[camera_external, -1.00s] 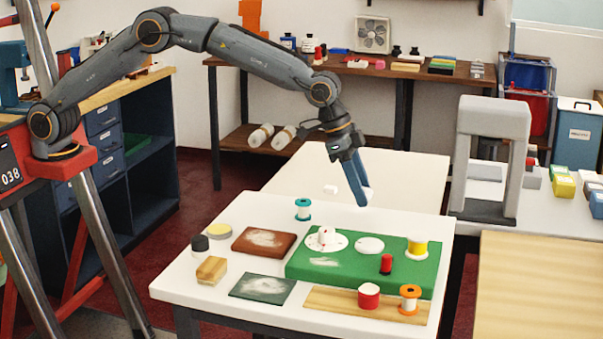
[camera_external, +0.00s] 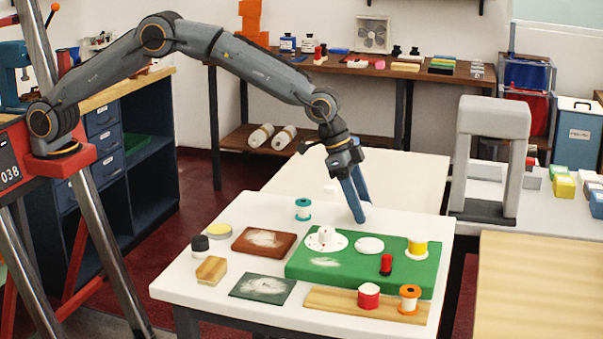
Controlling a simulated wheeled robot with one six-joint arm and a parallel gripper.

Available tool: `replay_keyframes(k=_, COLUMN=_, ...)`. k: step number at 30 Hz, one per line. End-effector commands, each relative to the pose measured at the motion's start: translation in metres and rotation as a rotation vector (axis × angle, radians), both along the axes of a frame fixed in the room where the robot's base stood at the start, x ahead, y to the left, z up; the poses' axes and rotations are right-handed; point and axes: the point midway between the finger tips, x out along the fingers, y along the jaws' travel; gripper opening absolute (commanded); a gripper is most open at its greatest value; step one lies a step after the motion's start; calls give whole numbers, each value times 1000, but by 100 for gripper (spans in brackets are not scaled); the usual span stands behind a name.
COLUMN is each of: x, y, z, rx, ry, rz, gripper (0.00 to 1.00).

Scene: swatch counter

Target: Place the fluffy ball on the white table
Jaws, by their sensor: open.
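My gripper (camera_external: 361,212) hangs with its blue fingers pointing down over the back right part of the white table (camera_external: 180,285), behind the green mat. The fingers are apart, and I see nothing held between them. I cannot tell whether the tips touch the tabletop. A small white lump (camera_external: 325,234) sits on a white disc on the green mat, left of my gripper. I cannot tell which of these, if either, is the fluffy ball.
The green mat (camera_external: 400,278) also holds a white disc (camera_external: 369,246), a yellow spool (camera_external: 417,247) and a red piece (camera_external: 386,264). A teal spool (camera_external: 303,209) stands left of my gripper. A grey arch (camera_external: 490,120) rises to the right.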

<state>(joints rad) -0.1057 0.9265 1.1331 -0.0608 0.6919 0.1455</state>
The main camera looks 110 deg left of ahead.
Motion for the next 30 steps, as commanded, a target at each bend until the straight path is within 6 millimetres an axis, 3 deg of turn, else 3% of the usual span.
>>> replay_keyframes(k=8, x=-4, y=0, z=15, rx=0, ry=-1, rz=0, gripper=53)
replay_keyframes(k=21, x=-36, y=0, z=91, rx=0, ry=-2, rz=0, gripper=53)
replay_keyframes(k=30, x=-46, y=0, z=114, rx=0, ry=0, rz=0, gripper=53)
